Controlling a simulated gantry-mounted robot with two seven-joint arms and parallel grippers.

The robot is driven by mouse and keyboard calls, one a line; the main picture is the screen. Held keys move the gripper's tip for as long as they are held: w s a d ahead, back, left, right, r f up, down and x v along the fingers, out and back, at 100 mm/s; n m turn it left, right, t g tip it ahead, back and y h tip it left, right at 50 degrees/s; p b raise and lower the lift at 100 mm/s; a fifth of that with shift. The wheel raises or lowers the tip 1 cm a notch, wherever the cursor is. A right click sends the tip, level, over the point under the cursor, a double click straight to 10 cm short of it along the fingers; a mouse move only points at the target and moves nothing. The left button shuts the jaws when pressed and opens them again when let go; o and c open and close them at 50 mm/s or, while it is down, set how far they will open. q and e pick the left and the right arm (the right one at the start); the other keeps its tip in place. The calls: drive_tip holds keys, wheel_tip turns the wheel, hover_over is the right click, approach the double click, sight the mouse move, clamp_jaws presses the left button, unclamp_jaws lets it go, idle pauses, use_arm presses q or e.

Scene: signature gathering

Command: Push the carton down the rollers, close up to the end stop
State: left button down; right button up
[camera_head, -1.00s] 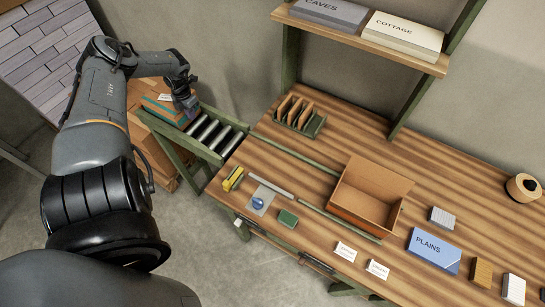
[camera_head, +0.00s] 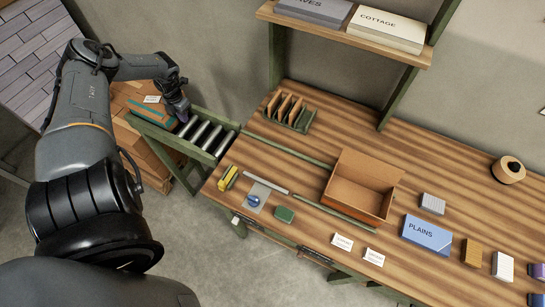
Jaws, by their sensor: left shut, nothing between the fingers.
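A closed brown carton (camera_head: 146,104) with a teal band and a white label sits at the left end of the short roller track (camera_head: 205,136). My left gripper (camera_head: 182,113) is shut and empty at the carton's right side, over the left part of the rollers. I cannot tell whether it touches the carton. The arm and gripper hide part of the carton and track. I cannot make out an end stop. My right gripper is not in view.
The track's right end meets a wooden table (camera_head: 285,155). An open box (camera_head: 366,185) stands there between thin green rails, with a divider rack (camera_head: 290,112) behind. Larger brown boxes (camera_head: 150,155) stand below the carton. A shelf (camera_head: 345,36) hangs above the table.

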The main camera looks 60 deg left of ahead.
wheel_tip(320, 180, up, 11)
drive_tip(key=p, duration=1)
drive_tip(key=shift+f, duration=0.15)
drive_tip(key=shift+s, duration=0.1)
